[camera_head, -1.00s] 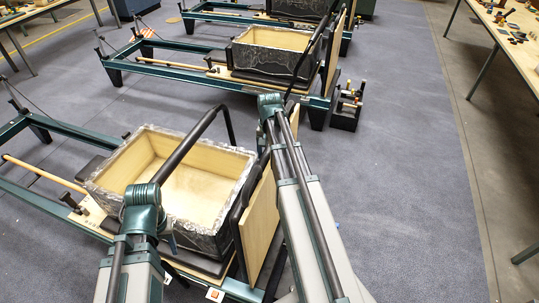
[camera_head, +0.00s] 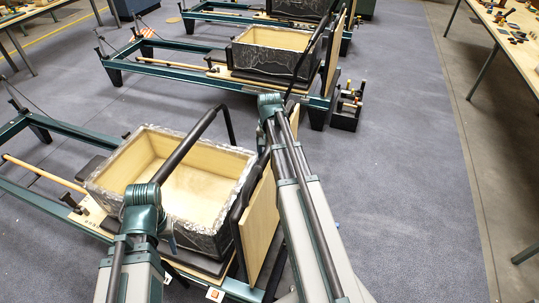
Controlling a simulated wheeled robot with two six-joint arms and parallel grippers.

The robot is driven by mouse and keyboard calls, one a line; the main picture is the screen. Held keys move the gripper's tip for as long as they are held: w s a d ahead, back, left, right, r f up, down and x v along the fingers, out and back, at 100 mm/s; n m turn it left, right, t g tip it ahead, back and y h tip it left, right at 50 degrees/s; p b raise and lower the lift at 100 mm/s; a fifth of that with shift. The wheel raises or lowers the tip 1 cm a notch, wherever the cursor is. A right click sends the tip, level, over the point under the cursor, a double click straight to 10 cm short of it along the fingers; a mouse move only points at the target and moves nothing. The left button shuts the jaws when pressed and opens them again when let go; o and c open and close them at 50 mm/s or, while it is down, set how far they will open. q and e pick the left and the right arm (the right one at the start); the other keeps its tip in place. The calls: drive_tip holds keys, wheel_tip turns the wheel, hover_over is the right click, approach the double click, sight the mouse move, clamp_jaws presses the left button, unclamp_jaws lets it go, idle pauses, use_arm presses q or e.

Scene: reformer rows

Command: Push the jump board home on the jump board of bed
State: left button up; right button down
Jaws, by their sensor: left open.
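The jump board is a flat, pale wooden panel (camera_head: 261,222) standing upright at the right end of the nearest bed (camera_head: 32,197). A black padded edge runs along its left side. My right arm passes in front of its right part. My left arm comes up from the bottom left, in front of the bed. My left gripper (camera_head: 171,240) shows only in small part beside that arm, left of the board and apart from it in the picture. It is open, with nothing seen in it. My right gripper cannot be made out; my arm link hides that area.
A pale-lined open box (camera_head: 110,168) sits on the near bed. A dark crate (camera_head: 346,110) stands on the floor. The carpet at right is clear.

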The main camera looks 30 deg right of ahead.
wheel_tip(320, 180, down, 7)
drive_tip(key=b, duration=0.7)
idle(2.6)
unclamp_jaws()
drive_tip(key=shift+r, duration=0.15)
wheel_tip(320, 180, up, 14)
drive_tip(key=p, duration=1.4)
drive_tip(key=shift+f, duration=0.2)
drive_tip(key=s+a+f+n+b, duration=0.1)
drive_tip(key=s+a+n, duration=0.3)
drive_tip(key=a, duration=0.6)
drive_tip(key=s+a+f+n+b, duration=0.2)
drive_tip(key=s+a+n, duration=0.3)
drive_tip(key=a, duration=0.5)
drive_tip(key=s+a+f+n+h+b, duration=0.1)
drive_tip(key=s+a+f+n+b, duration=0.1)
drive_tip(key=s+a+n, duration=0.2)
drive_tip(key=s+a, duration=0.3)
drive_tip(key=a, duration=0.3)
drive_tip(key=shift+s+a+n, duration=0.25)
drive_tip(key=shift+n, duration=0.15)
